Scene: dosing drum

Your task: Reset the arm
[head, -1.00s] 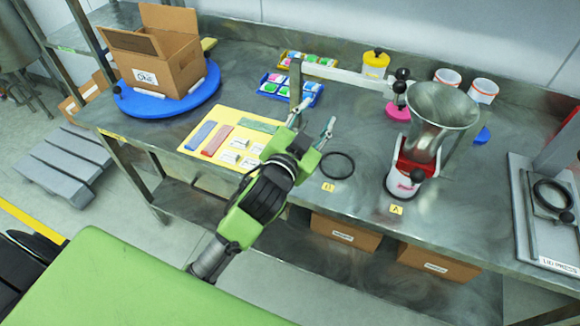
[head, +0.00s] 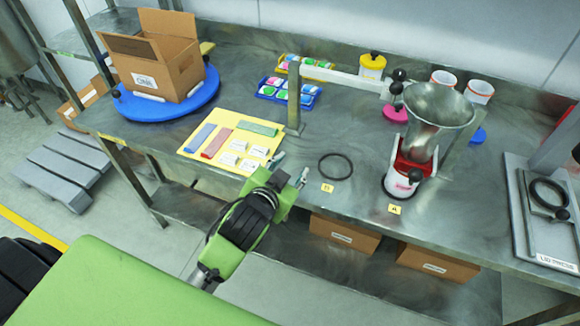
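My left gripper (head: 289,170) is green with grey fingertips. It is open and empty, its two fingers apart, near the front edge of the steel table (head: 315,231). It is just right of the yellow mat's (head: 226,117) lower right corner and left of a black ring (head: 335,167) lying flat by the label B. The gripper touches neither as far as I can tell. My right gripper is not in view.
A metal hopper on a red and white base (head: 402,182) stands right of the ring. A lid press (head: 522,215) is at the far right. A cardboard box (head: 167,62) sits on a blue turntable (head: 150,109) at the left. A metal post (head: 294,95) stands behind the gripper.

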